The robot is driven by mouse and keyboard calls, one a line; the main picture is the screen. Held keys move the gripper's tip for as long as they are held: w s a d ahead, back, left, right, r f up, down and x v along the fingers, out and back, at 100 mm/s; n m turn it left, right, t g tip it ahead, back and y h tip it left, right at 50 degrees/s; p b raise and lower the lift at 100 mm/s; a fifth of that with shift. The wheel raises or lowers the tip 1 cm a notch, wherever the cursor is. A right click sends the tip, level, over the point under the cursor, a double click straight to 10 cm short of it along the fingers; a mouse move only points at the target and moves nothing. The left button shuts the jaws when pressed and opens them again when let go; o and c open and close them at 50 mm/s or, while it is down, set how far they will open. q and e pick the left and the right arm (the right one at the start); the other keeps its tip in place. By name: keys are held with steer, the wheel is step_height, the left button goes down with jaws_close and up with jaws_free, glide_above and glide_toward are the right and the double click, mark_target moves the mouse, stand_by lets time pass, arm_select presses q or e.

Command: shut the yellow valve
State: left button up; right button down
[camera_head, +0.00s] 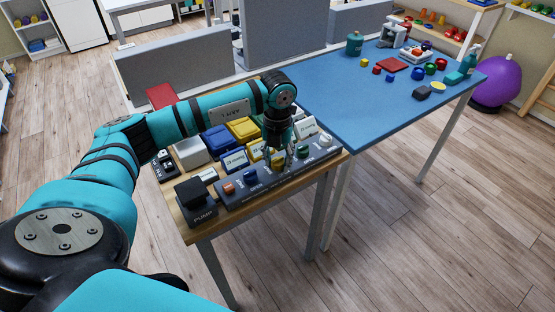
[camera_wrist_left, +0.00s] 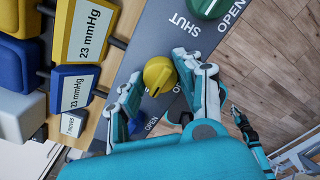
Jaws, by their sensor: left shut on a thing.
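The yellow valve (camera_wrist_left: 159,74) is a round knob with a raised bar on its top. It sits on the dark grey panel (camera_head: 236,199) at the front of the wooden table. My left gripper (camera_wrist_left: 158,90) is shut on it, a finger on either side; it also shows from above in the head view (camera_head: 278,150), where the fingers partly hide the knob. The bar lies diagonally in the left wrist view. A SHUT label and OPEN labels are printed on the panel; fingers may hide others. A teal and black part, perhaps my right gripper (camera_wrist_left: 238,118), shows low beyond the panel.
A green knob (camera_wrist_left: 207,6) is close beside the yellow one. Blue (camera_head: 250,175) and orange (camera_head: 229,188) knobs share the panel. Pressure-labelled blocks (camera_head: 234,160) stand behind. A black PUMP block (camera_head: 194,198) is at the near left corner. A blue table (camera_head: 345,110) adjoins.

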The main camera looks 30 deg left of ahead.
mark_target(278, 158)
stand_by(0.3)
arm_select(q)
steer(key=o, duration=1.2)
steer(key=shift+c, duration=0.2)
step_height(278, 158, up, 12)
